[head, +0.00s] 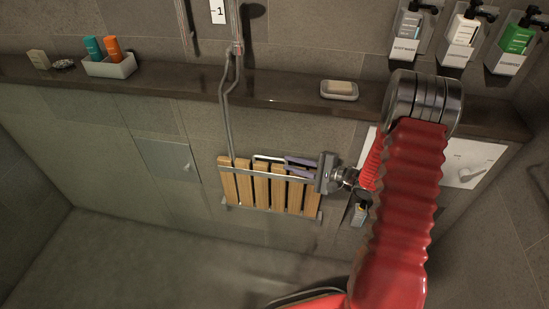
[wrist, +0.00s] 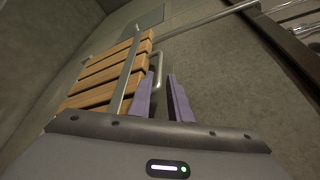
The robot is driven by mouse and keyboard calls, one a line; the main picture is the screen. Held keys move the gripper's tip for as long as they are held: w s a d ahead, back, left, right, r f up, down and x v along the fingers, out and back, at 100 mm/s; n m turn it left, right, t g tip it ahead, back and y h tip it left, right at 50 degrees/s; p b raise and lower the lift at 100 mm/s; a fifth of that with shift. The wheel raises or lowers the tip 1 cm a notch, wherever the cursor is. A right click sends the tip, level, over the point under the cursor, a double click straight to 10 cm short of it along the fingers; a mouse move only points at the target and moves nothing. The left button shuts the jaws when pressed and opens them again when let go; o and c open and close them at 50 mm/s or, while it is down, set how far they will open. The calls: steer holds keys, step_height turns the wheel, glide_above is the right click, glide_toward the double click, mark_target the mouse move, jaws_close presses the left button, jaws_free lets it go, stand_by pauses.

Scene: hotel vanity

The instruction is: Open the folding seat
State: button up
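The folding seat (head: 262,188) has light wooden slats and a metal frame, and lies folded up flat against the tiled wall in the head view. Its slats fill the left of the wrist view (wrist: 108,75). A thin metal loop (wrist: 158,62) stands out beside the slats. My gripper (head: 300,163) is at the seat's upper right edge. In the wrist view my gripper (wrist: 161,80) shows two purple fingers apart, with the loop ahead of and between their tips. I cannot tell whether a finger touches it.
A stone ledge (head: 280,93) runs above the seat, with a soap dish (head: 339,90) and a caddy of bottles (head: 110,66). A hose (head: 225,100) hangs down to the seat's left. Dispensers (head: 460,40) hang at upper right. The floor below is clear.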

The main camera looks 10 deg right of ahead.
mark_target(273, 158)
steer(key=x, duration=0.7)
steer(key=shift+w+a+f, duration=0.1)
steer(key=shift+w+a, duration=0.1)
steer(key=shift+c, duration=0.3)
jaws_close()
